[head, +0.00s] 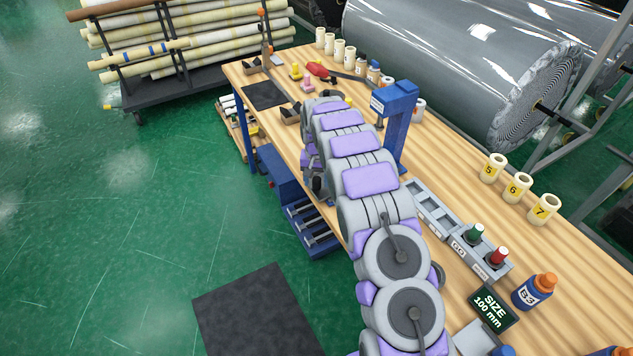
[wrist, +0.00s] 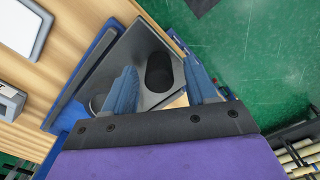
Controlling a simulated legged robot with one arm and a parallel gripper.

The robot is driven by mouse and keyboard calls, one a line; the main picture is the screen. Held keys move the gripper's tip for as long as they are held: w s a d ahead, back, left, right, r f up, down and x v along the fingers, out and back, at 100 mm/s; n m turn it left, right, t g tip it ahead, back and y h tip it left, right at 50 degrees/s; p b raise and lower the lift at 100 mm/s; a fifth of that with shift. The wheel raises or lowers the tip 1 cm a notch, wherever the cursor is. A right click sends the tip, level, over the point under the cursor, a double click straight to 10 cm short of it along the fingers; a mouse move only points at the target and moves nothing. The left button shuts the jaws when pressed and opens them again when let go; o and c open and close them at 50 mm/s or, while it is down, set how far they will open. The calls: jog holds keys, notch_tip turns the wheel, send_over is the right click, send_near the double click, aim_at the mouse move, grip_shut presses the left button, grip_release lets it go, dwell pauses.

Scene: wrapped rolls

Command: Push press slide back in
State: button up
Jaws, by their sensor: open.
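The blue press (head: 397,112) stands on the wooden bench, just right of my arm in the head view. In the wrist view a grey metal plate, seemingly the press slide (wrist: 128,62), lies beside a blue edge. A black cylindrical part (wrist: 158,72) sits on or over this plate. My gripper (wrist: 163,85) is open, its two blue fingers pointing toward the plate, with the black part showing between them. I cannot tell whether either finger touches anything. In the head view my arm hides the gripper and the slide area.
The wooden bench (head: 455,205) carries a grey button box (head: 485,258), numbered cores (head: 517,187), a blue bottle (head: 534,291) and a size display (head: 490,307). A large wrapped roll (head: 450,70) lies behind. Green floor (head: 170,190) is open at left.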

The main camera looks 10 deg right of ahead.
jog(key=shift+f, duration=0.45)
grip_shut()
dwell(0.3)
